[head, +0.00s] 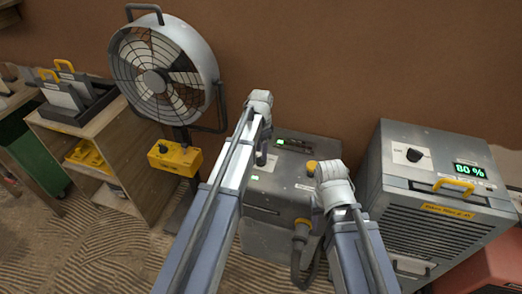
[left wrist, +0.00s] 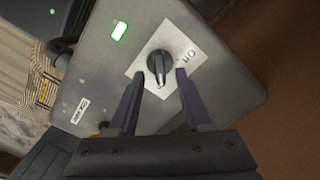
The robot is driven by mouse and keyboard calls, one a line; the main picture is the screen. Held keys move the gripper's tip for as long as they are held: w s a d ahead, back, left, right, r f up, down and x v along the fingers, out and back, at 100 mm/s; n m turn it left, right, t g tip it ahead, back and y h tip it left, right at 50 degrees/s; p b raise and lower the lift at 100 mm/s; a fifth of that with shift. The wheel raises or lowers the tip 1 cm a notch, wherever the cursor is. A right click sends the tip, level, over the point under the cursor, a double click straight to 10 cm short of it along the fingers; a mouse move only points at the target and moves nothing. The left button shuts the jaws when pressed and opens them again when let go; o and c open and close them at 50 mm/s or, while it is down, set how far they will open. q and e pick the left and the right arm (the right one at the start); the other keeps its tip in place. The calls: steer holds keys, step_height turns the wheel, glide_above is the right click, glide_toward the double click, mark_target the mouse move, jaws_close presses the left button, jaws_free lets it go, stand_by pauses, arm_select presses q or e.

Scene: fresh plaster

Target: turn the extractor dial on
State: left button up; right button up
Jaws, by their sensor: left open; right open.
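The extractor (head: 273,198) is a grey box on the floor in the middle of the head view, partly hidden by my arms. Its black dial (left wrist: 160,67) sits on a white label plate (left wrist: 172,50) in the left wrist view. My left gripper (left wrist: 158,82) is open, with one finger on each side of the dial and gaps visible. In the head view my left gripper (head: 262,152) is over the extractor's top, and I cannot make out the dial there. My right gripper (head: 320,200) is over the extractor's right side, open, its fingers mostly hidden by the wrist.
A grey unit (head: 435,205) with its own dial and an 80 % display stands at right. A fan (head: 165,75) with a yellow box (head: 174,157) stands at left beside a wooden shelf (head: 100,140). A hose (head: 305,262) leaves the extractor's front. A green light (left wrist: 119,31) glows near the dial.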

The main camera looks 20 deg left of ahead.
arm_select(q)
step_height(320, 180, up, 5)
steer(key=p, duration=0.4)
steer(key=shift+r, duration=0.2)
steer(key=shift+f, duration=0.1)
steer(key=s+d+n, duration=0.2)
steer(key=s+d, duration=0.2)
steer(key=s, duration=0.4)
steer(key=s+d+r+n+p, duration=0.1)
steer(key=s+d+n, duration=0.1)
steer(key=s+d, duration=0.3)
steer(key=s+d+n+y, duration=0.1)
steer(key=s+d, duration=0.3)
steer(key=s, duration=0.7)
steer(key=shift+d+r+n+p, duration=0.2)
steer(key=shift+r+n+p, duration=0.1)
steer(key=shift+n, duration=0.1)
steer(key=shift+s, duration=0.1)
